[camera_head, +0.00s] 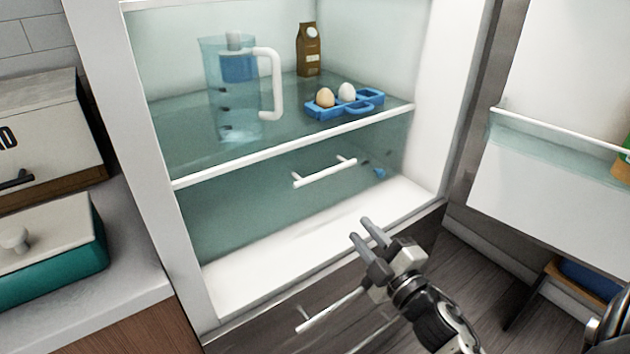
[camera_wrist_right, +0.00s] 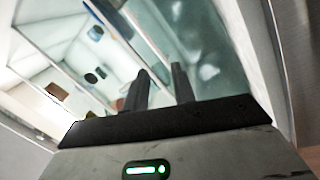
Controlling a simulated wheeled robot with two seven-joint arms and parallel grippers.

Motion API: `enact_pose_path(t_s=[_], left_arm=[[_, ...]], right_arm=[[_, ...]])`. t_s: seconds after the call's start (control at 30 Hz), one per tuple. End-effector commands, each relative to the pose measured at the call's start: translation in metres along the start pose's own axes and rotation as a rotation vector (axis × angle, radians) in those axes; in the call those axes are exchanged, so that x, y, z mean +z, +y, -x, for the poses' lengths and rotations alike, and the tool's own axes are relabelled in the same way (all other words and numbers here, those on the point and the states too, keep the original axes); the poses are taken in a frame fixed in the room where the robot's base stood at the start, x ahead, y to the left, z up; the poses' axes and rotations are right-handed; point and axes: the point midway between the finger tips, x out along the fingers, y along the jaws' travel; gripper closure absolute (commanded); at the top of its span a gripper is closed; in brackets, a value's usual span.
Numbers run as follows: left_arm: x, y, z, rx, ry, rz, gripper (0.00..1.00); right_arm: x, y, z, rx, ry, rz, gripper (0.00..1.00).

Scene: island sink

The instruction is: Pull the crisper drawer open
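The crisper drawer (camera_head: 250,205) is the clear teal-tinted front below the glass shelf in the open fridge, and it looks shut. Its white bar handle (camera_head: 324,173) runs across the upper middle of the front. My right gripper (camera_head: 361,231) is open and empty, below and a little right of the handle and apart from it, near the fridge's front sill. In the wrist view its two dark fingers (camera_wrist_right: 160,70) are parallel with a gap between them, against pale translucent surfaces. I cannot make out the handle there. My left gripper is not in view.
On the shelf above stand a blue-tinted pitcher (camera_head: 238,90), a brown carton (camera_head: 308,50) and a blue egg tray (camera_head: 345,104) with two eggs. The open fridge door (camera_head: 560,190) is at right. A lower handle (camera_head: 330,311) sits below the sill. A counter (camera_head: 100,290) is at left.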

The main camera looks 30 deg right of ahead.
Motion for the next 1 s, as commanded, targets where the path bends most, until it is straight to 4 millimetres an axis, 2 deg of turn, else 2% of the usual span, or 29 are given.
enact_pose_path(t_s=[0.03,0.1,0.23,0.43,0.8,1.0], left_arm=[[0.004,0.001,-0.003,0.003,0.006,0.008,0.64],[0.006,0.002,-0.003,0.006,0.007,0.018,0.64],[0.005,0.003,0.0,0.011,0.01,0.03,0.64],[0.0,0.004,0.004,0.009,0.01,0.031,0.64],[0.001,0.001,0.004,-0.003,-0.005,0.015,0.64],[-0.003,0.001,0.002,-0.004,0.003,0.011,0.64]], right_arm=[[0.01,0.007,-0.004,0.031,0.036,0.131,0.74],[0.016,0.014,-0.007,0.044,0.077,0.274,0.74],[0.021,0.02,-0.01,0.043,0.114,0.412,0.74],[0.018,0.024,-0.034,0.042,0.122,0.434,0.74],[0.008,0.024,-0.114,0.042,0.121,0.429,0.74],[0.004,0.023,-0.147,0.041,0.12,0.428,0.74]])
